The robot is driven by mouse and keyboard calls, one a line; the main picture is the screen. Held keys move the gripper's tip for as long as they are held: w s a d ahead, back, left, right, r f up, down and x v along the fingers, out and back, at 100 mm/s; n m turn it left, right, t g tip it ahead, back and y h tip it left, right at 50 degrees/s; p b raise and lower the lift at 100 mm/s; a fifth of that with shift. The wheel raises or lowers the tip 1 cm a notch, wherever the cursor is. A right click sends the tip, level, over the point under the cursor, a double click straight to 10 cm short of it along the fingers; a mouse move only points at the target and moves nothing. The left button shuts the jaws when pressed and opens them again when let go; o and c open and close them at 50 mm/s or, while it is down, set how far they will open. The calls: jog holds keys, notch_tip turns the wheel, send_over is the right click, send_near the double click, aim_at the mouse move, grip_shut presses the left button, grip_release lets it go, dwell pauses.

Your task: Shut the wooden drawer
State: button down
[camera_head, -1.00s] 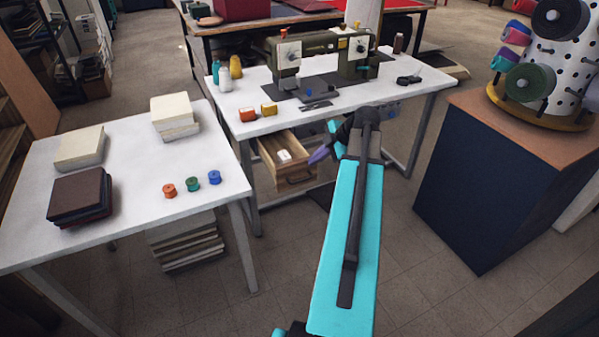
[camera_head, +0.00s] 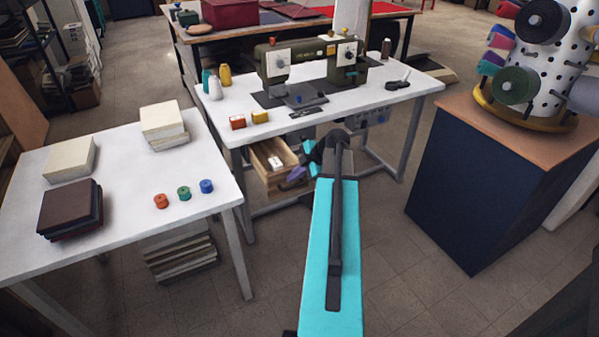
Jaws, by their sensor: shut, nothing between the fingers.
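The wooden drawer (camera_head: 269,184) stands open under the white sewing table (camera_head: 337,117), pulled out towards me. A small white item (camera_head: 276,161) lies inside it. The fingers are shut and empty. I cannot tell whether they touch the drawer front. The front's handle is mostly hidden now.
A white side table (camera_head: 130,223) with books and thread spools stands close on the left. A dark blue cabinet (camera_head: 465,200) with a thread stand stands on the right. A sewing machine (camera_head: 310,62) sits on the sewing table. Floor between them is clear.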

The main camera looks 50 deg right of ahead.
jog(key=shift+x, duration=0.95)
jog(key=shift+d, duration=0.15)
